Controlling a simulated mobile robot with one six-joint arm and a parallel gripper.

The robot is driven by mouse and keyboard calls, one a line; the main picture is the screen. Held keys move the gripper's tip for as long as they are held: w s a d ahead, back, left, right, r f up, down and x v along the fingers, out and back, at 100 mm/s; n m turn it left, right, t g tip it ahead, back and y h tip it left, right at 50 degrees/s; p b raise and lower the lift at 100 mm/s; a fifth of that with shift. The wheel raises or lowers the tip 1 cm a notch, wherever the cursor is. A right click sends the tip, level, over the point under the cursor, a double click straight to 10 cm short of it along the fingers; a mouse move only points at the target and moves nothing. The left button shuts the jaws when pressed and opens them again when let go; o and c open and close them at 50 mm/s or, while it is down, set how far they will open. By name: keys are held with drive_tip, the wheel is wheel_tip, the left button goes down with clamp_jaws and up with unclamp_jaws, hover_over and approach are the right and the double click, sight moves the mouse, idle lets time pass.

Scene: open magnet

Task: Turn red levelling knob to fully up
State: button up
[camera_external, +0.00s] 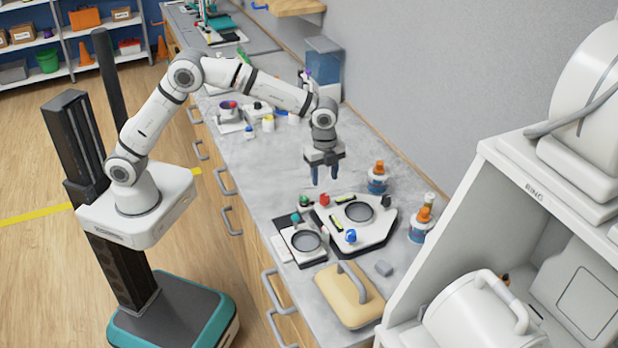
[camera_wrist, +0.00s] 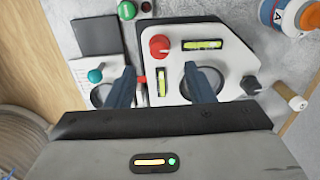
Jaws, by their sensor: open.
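The red levelling knob (camera_wrist: 159,45) sits on a white plate (camera_wrist: 222,50) with two yellow-green bubble levels and a round dark disc. In the external view the red knob (camera_external: 324,199) is at the back left of the plate (camera_external: 375,236). My gripper (camera_external: 325,182) hangs fingers-down above it, apart from the knob. In the wrist view my gripper (camera_wrist: 160,72) is open and empty. The knob shows just beyond the gap between the fingertips. The knob's turn position cannot be told.
A black knob (camera_wrist: 250,85) and a blue knob (camera_external: 350,236) sit on other corners of the plate. A smaller unit with a teal knob (camera_wrist: 95,75) stands to the left. Orange-capped bottles (camera_external: 377,178) stand behind. A handled tan block (camera_external: 349,296) lies in front.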

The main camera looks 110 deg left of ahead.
sight(325, 195)
wheel_tip(325, 195, down, 8)
drive_tip(key=shift+w+a+r+p, duration=0.1)
drive_tip(key=shift+r+p, duration=0.1)
drive_tip(key=shift+p, duration=0.5)
drive_tip(key=shift+c, duration=0.3)
drive_tip(key=c, duration=0.9)
